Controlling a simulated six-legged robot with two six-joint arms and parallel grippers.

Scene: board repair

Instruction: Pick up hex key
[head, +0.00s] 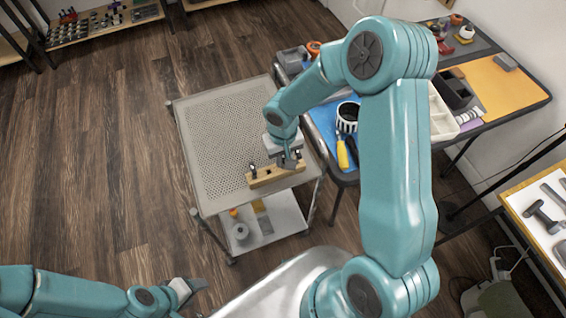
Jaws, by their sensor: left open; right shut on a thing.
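My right gripper (289,163) points down at the right end of a wooden block (274,176) on the cart's top. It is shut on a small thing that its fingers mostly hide. A thin dark bit shows beside the fingers, and I take it for the hex key, though it is too small to make out clearly. I cannot tell whether it is clear of the block. A small dark piece (253,170) stands at the block's left end. My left gripper (193,288) is open and empty, low at the bottom left, away from the cart.
The grey perforated cart (215,130) has a mostly bare top and a lower shelf holding a roll (241,231). A workbench with a blue mat (325,118), a yellow-handled screwdriver (342,152) and an orange mat (508,90) stands right. Open wooden floor lies left.

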